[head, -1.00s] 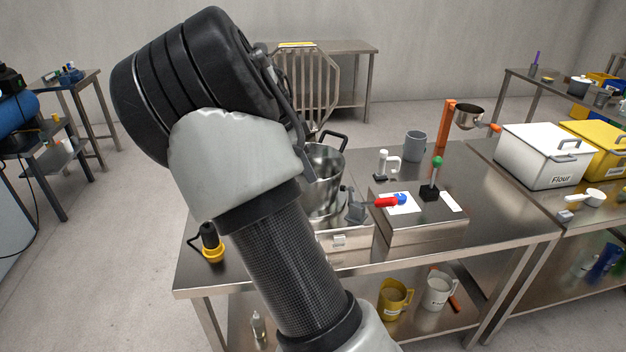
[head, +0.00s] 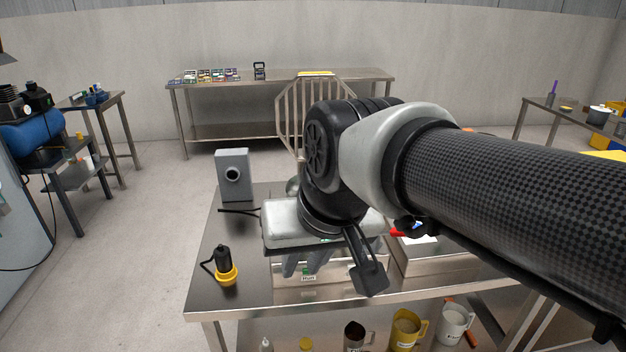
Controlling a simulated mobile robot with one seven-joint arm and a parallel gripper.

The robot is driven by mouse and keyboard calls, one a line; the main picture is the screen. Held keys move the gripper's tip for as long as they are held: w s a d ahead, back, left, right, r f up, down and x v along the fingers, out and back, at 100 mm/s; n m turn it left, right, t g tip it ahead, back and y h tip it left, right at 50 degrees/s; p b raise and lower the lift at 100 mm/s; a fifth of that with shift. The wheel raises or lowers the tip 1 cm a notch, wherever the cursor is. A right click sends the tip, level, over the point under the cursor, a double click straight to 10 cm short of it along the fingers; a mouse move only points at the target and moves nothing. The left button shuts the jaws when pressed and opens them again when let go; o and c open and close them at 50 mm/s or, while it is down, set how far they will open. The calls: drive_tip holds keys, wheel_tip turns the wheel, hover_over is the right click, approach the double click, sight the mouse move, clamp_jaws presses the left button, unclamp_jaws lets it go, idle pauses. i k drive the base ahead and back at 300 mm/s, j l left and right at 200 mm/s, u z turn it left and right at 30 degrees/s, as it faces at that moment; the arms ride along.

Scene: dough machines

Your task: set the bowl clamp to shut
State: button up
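The bowl clamp is mostly hidden behind my arm. A small red piece (head: 397,232), which looks like the end of its handle, shows just right of my wrist. I cannot tell the clamp's position. The mixing bowl is hidden too, apart from a bit of shiny metal (head: 292,187) left of my wrist that may belong to it. My gripper (head: 305,264) hangs fingers down over the front of the mixer's steel base (head: 300,279), left of the red piece. Its grey fingers are partly covered by its pale body, so their opening and any contact are unclear.
A grey box with a round black port (head: 233,175) stands at the table's back left. A black and yellow plug-like device (head: 225,267) sits at the front left. The steel control box (head: 435,262) is right of my gripper, partly under my arm. Jugs (head: 408,331) stand on the lower shelf.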

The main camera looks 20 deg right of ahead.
sight(394, 233)
drive_tip(key=k+l, duration=0.75)
drive_tip(key=l, duration=0.3)
drive_tip(key=k+l, duration=0.4)
drive_tip(key=l+z, duration=0.05)
drive_tip(key=l, duration=0.05)
